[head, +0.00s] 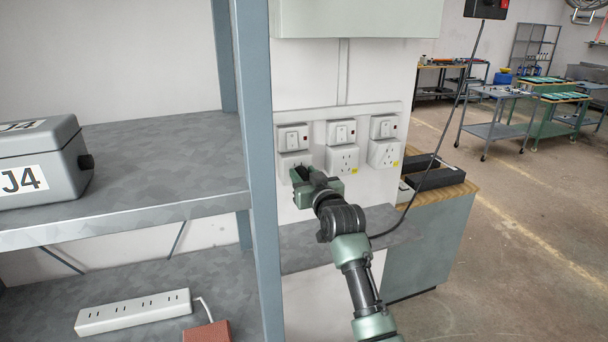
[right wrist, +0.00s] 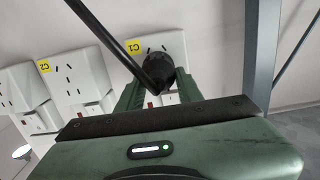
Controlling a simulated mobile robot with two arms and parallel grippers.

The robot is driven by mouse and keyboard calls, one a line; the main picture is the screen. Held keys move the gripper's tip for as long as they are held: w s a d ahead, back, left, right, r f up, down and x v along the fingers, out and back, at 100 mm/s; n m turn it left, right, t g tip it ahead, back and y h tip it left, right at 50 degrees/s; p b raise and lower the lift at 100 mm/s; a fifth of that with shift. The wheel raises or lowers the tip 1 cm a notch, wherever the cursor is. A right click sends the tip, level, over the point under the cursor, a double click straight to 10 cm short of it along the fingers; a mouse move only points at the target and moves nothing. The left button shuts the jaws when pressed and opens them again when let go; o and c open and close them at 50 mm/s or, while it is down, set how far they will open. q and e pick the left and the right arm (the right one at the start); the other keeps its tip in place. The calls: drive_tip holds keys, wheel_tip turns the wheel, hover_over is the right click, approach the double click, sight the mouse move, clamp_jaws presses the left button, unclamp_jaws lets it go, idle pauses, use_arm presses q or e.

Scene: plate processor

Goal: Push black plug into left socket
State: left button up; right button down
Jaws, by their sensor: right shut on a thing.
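The black plug (right wrist: 166,72) is between the fingers of my right gripper (right wrist: 160,88), which is shut on it. In the right wrist view, it is in front of the left socket (right wrist: 150,46), labelled C1, and some slots show beside it. In the head view, my right gripper (head: 304,177) is at the lower part of the left socket (head: 291,158) and partly covers it. I cannot tell whether the prongs are in the slots. My left gripper is not in view.
The middle socket (head: 342,160) and right socket (head: 384,153) are beside the left one. A blue-grey rack post (head: 258,150) stands close on the left. The black cable (head: 432,160) hangs from a box (head: 487,9) and runs behind my arm. A narrow grey ledge (head: 305,248) lies below.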

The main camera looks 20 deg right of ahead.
idle(0.4)
drive_tip(key=shift+w, duration=0.55)
drive_tip(key=c, duration=0.9)
unclamp_jaws()
drive_tip(key=shift+o, duration=0.2)
drive_tip(key=shift+s, duration=0.1)
